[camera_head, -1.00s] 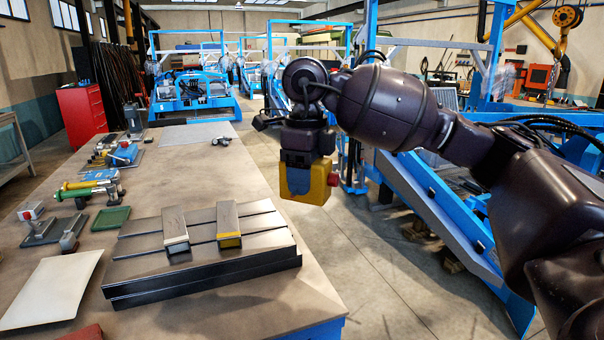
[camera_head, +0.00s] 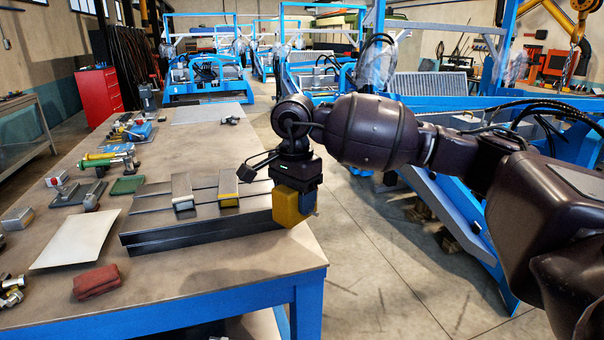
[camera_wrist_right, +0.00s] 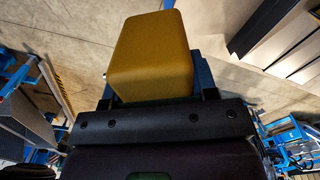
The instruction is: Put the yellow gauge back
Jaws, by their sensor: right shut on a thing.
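The yellow gauge (camera_head: 287,206) is a boxy yellow block with rounded edges. My right gripper (camera_head: 300,194) is shut on it, pointing down, at the right end of the dark slotted steel plate (camera_head: 165,238). The gauge hides part of the plate's right end; I cannot tell how high it is. In the right wrist view the gauge (camera_wrist_right: 152,55) sticks out beyond my gripper (camera_wrist_right: 160,97), with the fingers mostly hidden. Two grey bars lie across the plate: a left one (camera_head: 182,187) and a right one (camera_head: 228,185) with a yellow end. My left gripper is out of view.
The workbench (camera_head: 230,280) carries a white sheet (camera_head: 78,238), a red cloth (camera_head: 96,281), a green tray (camera_head: 127,184) and several fittings at the left. Open floor (camera_head: 370,270) lies to the right of its edge. Blue machine frames (camera_head: 450,190) stand behind my right arm.

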